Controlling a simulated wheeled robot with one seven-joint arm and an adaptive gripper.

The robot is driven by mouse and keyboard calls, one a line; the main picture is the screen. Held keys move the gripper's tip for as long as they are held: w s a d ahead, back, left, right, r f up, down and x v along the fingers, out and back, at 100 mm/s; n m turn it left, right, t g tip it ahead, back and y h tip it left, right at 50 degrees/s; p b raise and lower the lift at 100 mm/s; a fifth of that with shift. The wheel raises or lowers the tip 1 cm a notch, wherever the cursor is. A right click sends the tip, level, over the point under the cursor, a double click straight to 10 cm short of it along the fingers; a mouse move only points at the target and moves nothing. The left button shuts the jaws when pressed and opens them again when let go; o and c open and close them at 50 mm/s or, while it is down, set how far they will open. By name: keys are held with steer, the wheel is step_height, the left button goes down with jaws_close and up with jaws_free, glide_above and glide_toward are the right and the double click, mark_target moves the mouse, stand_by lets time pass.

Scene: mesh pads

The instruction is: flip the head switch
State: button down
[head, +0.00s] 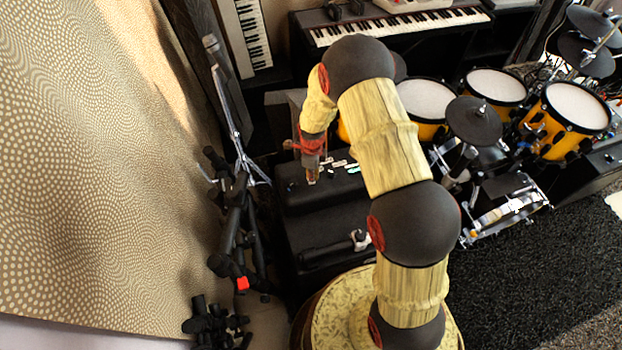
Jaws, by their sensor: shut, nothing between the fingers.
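A black box-shaped unit (300,199), which looks like an amplifier head, sits on a larger black cabinet (320,238) in front of my base. Several small pale and greenish controls (342,165) show along its top. I cannot tell which of them is the head switch. My gripper (312,180) points down at the unit's upper left part, just left of these controls. It is shut with nothing in it. Whether its tips touch the surface cannot be told. My arm covers the right part of the unit.
Dark stands (240,225) crowd the left side beside a dotted curtain (90,150). A drum kit (573,108) with yellow shells stands right. A keyboard (400,25) is at the back. Black carpet (530,270) lies open at lower right.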

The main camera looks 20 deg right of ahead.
steer(key=shift+f+b, duration=0.5)
steer(key=shift+f, duration=0.45)
stand_by(0.5)
steer(key=shift+r, duration=0.15)
steer(key=shift+r+p, duration=2.5)
steer(key=shift+r, duration=0.9)
